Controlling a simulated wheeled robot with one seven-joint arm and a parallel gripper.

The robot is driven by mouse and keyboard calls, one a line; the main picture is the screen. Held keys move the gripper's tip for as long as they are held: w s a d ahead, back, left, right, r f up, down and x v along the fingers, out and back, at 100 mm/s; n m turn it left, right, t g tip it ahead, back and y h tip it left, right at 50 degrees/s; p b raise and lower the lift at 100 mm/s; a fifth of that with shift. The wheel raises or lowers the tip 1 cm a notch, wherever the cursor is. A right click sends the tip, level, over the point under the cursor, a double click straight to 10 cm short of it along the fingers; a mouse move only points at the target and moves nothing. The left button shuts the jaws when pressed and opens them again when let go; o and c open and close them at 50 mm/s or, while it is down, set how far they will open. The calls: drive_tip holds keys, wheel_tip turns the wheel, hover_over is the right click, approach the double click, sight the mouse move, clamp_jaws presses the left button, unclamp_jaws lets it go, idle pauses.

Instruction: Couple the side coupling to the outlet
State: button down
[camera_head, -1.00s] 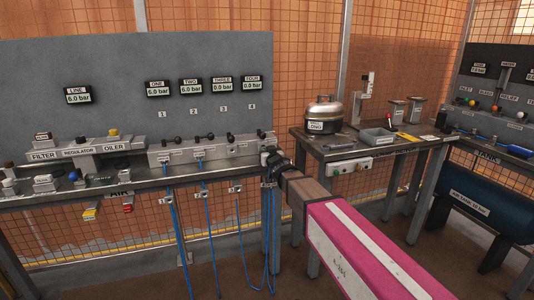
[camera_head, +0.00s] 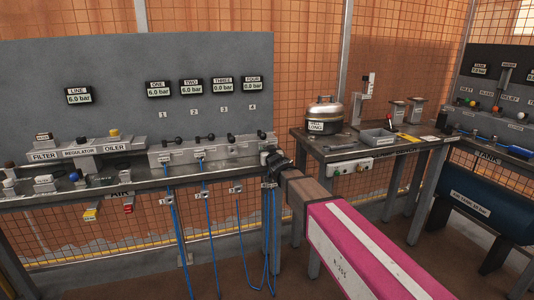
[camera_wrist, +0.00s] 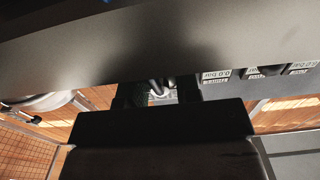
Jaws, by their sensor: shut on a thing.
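My gripper (camera_head: 274,160) is at the right end of the grey outlet block (camera_head: 215,151) on the wall bench. It is shut on a small part, taken as the side coupling, which the fingers and my wrist mostly hide. In the wrist view, a bit of grey metal (camera_wrist: 161,93) shows between the dark fingers. A blue hose (camera_head: 273,225) hangs in a loop below the gripper. The outlet there is hidden behind the gripper, so I cannot tell whether the coupling touches it.
Blue hoses hang under the bench (camera_head: 140,184) to the left. Gauges ONE and TWO read 6.0 bar; gauges THREE and FOUR (camera_head: 252,85) read 0.0 bar. A second bench (camera_head: 345,152) with a metal pot (camera_head: 324,113) stands close on the right. A blue tank (camera_head: 490,205) lies far right.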

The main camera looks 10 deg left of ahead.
drive_tip(key=shift+x, duration=0.75)
drive_tip(key=c, duration=0.8)
unclamp_jaws()
drive_tip(key=shift+o, duration=0.2)
drive_tip(key=shift+s, duration=0.1)
drive_tip(key=v, duration=1)
drive_tip(key=shift+s+d, duration=0.2)
drive_tip(key=shift+s, duration=0.1)
